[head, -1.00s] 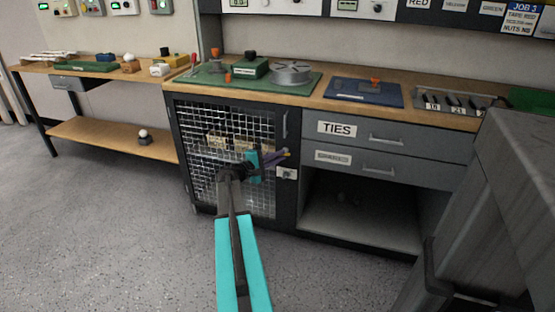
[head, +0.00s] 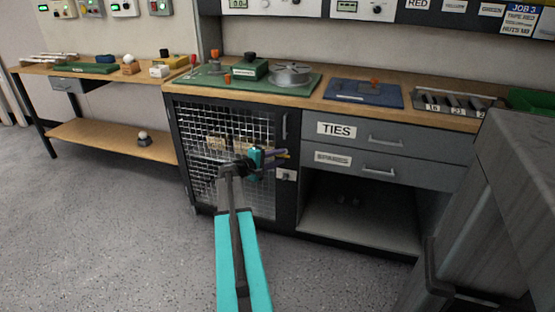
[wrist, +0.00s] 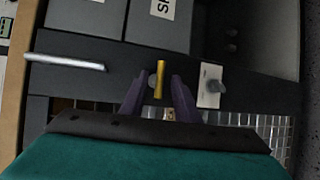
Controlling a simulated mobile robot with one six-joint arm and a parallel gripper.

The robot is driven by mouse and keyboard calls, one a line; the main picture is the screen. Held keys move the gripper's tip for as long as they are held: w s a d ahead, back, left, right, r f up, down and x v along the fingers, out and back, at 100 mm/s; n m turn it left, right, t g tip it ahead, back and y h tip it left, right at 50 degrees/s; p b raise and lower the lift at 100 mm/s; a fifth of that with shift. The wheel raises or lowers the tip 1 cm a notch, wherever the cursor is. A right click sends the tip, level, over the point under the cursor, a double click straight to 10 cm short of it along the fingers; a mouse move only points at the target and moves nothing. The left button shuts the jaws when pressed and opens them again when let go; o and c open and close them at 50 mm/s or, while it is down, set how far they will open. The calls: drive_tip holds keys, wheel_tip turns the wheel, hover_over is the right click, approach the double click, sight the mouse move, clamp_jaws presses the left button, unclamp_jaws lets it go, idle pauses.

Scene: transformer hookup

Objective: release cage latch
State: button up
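The cage door (head: 225,140) is a dark frame with wire mesh, and it looks shut in the head view. Its latch is a small yellow bar (wrist: 159,79) on a grey pivot on the door's edge frame; the bar lies roughly horizontal on the cabinet. My gripper (head: 283,157) is in front of this frame. In the wrist view, its purple fingers (wrist: 159,92) stand apart on either side of the yellow bar, with a visible gap on each side. The bar's lower end is near the fingers; their depth relative to it is hard to tell.
A pale plate with a grey knob (wrist: 211,86) sits close beside the latch. A silver door handle (wrist: 65,62) is on the other side. The TIES drawer (head: 375,137) and an open shelf are to the right. A grey cabinet (head: 500,210) stands at near right.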

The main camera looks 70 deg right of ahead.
drive_tip(key=shift+a, duration=0.15)
drive_tip(key=p+v, duration=0.2)
drive_tip(key=v, duration=1.1)
drive_tip(key=shift+w+a, duration=0.15)
drive_tip(key=shift+a, duration=0.1)
drive_tip(key=shift+r, duration=0.15)
